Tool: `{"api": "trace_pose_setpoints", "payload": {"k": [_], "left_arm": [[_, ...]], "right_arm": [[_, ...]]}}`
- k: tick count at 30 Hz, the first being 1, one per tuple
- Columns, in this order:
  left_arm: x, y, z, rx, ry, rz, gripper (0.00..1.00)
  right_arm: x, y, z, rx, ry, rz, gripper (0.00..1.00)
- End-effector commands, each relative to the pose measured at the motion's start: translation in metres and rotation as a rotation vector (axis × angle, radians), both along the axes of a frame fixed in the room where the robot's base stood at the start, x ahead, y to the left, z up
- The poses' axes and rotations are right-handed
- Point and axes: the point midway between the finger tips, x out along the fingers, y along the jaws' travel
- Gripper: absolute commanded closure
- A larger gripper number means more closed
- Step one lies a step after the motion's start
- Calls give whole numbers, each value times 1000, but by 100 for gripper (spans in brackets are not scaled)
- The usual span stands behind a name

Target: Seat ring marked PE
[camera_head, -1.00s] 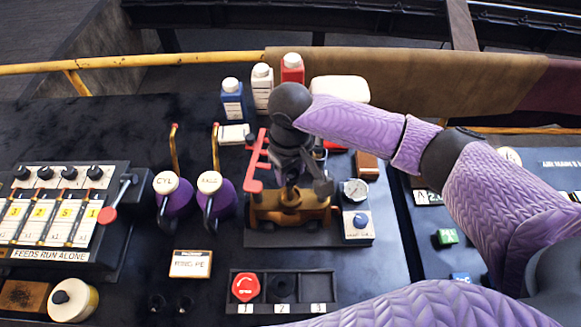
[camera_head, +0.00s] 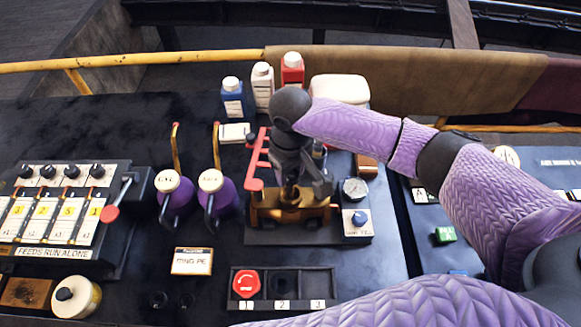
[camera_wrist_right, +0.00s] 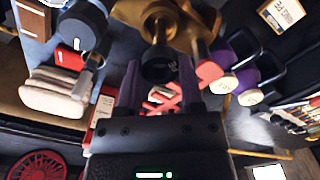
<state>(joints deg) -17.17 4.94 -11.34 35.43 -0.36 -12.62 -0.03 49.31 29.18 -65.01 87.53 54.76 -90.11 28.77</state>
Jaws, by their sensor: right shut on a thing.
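My right gripper (camera_head: 289,183) points down over the brass valve body (camera_head: 291,209) on its dark base. In the right wrist view its two fingers (camera_wrist_right: 159,80) are shut on a black ring (camera_wrist_right: 158,63) with small pale marks, too small to read for certain. The ring is right at the brass stem (camera_wrist_right: 157,25); I cannot tell whether it is around the stem or just above it. A card (camera_head: 192,261) reading RING PE stands on the bench at front. A tray (camera_head: 329,276) has slots marked 1, 2 and 3. My left gripper is not in view.
A red bar (camera_head: 258,160) stands close left of the gripper. A gauge (camera_head: 354,189) and a blue knob (camera_head: 359,218) are to the right. Two purple-based levers (camera_head: 216,190) stand left. Bottles (camera_head: 262,86) stand behind. A red knob (camera_head: 246,284) sits in slot 1.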

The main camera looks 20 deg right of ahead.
Motion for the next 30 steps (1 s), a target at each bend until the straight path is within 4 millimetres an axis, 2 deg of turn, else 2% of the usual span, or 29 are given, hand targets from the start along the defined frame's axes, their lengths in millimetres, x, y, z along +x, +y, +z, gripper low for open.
{"api": "trace_pose_setpoints", "payload": {"k": [30], "left_arm": [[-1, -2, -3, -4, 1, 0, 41]], "right_arm": [[0, 0, -20, 0, 0, -1, 100]]}}
